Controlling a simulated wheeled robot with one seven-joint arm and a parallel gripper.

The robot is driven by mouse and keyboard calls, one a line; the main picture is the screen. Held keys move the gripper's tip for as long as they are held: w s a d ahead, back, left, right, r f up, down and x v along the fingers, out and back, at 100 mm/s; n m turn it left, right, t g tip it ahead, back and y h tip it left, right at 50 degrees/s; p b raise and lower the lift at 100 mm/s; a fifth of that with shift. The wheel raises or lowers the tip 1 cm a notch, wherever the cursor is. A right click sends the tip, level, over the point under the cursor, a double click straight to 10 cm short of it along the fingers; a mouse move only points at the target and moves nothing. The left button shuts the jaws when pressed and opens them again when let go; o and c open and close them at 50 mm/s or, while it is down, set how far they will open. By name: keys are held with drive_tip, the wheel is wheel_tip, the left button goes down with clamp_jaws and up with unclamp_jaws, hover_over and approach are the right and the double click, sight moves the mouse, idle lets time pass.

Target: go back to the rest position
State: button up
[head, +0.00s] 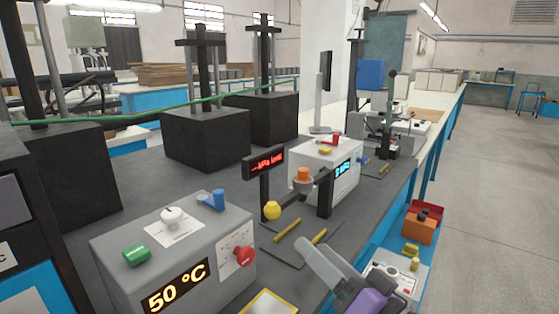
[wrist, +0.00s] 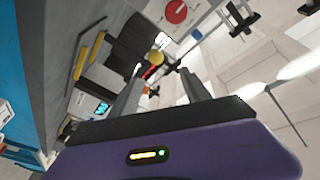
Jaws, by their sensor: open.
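My gripper (wrist: 160,76) shows in the wrist view as two grey fingers standing apart with a gap between them, above its purple body. I see nothing held between the fingers. In the head view, my gripper's grey finger and purple body come in at the bottom, right of the middle. There it appears in front of the dark bench (head: 225,190), near its right edge. The fingertips seem clear of things, but their exact distance from the bench is hard to tell.
A grey box reading 50 °C (head: 195,262) stands at front left, with a red knob (head: 244,257). Two yellow bars lie on a dark plate (head: 290,252) beside a post with a yellow ball (head: 272,211). A white box (head: 325,170) stands behind. The floor (head: 485,200) at right is clear.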

drive_tip(key=s+d+f+m+t+h+p, duration=0.35)
drive_tip(key=s+d+f+h, duration=0.35)
drive_tip(key=s+d+h, duration=0.4)
drive_tip(key=s+d+f+n+g+p, duration=0.2)
drive_tip(key=s+n+g+p, duration=0.2)
drive_tip(key=s, duration=2.3)
drive_tip(key=p, duration=0.2)
drive_tip(key=shift+s+p, duration=0.2)
drive_tip(key=shift+p, duration=0.2)
drive_tip(key=shift+g, duration=0.25)
